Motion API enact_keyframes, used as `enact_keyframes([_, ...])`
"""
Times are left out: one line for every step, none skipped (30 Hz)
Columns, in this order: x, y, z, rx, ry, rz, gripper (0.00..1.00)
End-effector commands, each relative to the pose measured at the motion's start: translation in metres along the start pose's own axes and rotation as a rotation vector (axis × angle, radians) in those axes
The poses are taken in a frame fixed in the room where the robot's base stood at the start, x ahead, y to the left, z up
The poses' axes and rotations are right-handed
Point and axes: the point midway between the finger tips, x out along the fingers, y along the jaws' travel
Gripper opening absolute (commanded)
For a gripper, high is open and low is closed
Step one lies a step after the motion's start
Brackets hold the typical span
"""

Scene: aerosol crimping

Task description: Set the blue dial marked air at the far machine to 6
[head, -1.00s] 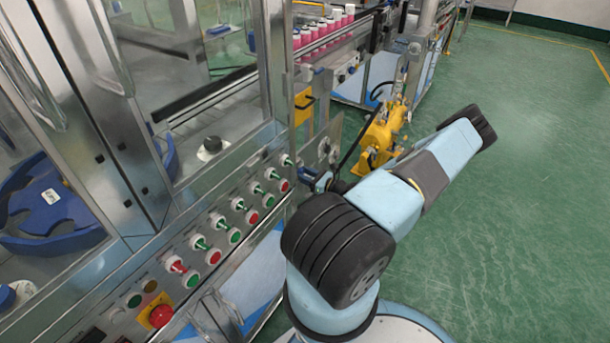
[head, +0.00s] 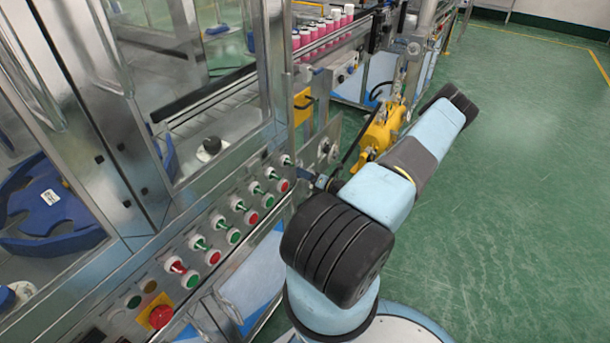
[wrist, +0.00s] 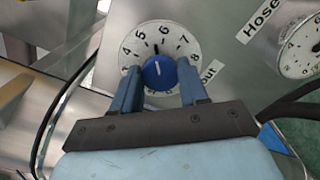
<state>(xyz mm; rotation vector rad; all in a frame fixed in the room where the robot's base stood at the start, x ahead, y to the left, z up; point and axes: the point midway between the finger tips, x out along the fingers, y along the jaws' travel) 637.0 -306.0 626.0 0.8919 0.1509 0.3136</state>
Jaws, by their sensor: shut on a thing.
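The blue dial knob (wrist: 158,74) sits in the middle of a white round scale (wrist: 127,56) in the wrist view. Numbers 4, 5, 6 and 7 show around its upper rim. The lower part of the scale is hidden by my gripper. The black pointer stands nearly upright, between 5 and 6. My gripper (wrist: 158,67) has one blue finger on each side of the knob and is shut on it. I see no "air" label; a partly covered label ends in "out".
A second white dial (wrist: 301,46) and a "Hose" label (wrist: 264,19) are at the right in the wrist view. Dark hoses run close to both sides. In the head view a button panel (head: 215,235) lies left of my arm, and yellow equipment (head: 379,132) stands behind it.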

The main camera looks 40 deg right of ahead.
Motion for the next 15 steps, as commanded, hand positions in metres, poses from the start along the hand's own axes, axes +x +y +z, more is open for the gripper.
enact_keyframes([-0.0013, -0.0035, 0.0044, 0.029, -0.006, -0.007, 0.13])
enact_keyframes([-0.0013, -0.0035, 0.0044, 0.050, -0.006, -0.007, 0.13])
enact_keyframes([-0.0013, -0.0036, 0.0044, 0.078, -0.006, -0.007, 0.13])
enact_keyframes([-0.0013, -0.0037, 0.0043, 0.098, -0.007, -0.007, 0.13])
enact_keyframes([-0.0013, -0.0037, 0.0042, 0.116, -0.007, -0.006, 0.13])
enact_keyframes([-0.0013, -0.0039, 0.0041, 0.139, -0.006, -0.006, 0.13])
enact_keyframes([-0.0014, -0.0039, 0.0039, 0.155, -0.006, -0.007, 0.13])
enact_keyframes([-0.0014, -0.0040, 0.0038, 0.170, -0.006, -0.007, 0.13])
enact_keyframes([-0.0014, -0.0041, 0.0035, 0.189, -0.006, -0.007, 0.13])
enact_keyframes([-0.0014, -0.0042, 0.0034, 0.200, -0.005, -0.007, 0.13])
enact_keyframes([-0.0014, -0.0043, 0.0033, 0.212, -0.005, -0.007, 0.13])
enact_keyframes([-0.0014, -0.0044, 0.0032, 0.225, -0.005, -0.007, 0.13])
enact_keyframes([-0.0014, -0.0045, 0.0031, 0.233, -0.005, -0.008, 0.13])
enact_keyframes([-0.0014, -0.0045, 0.0029, 0.242, -0.005, -0.008, 0.13])
enact_keyframes([-0.0015, -0.0046, 0.0029, 0.251, -0.005, -0.008, 0.13])
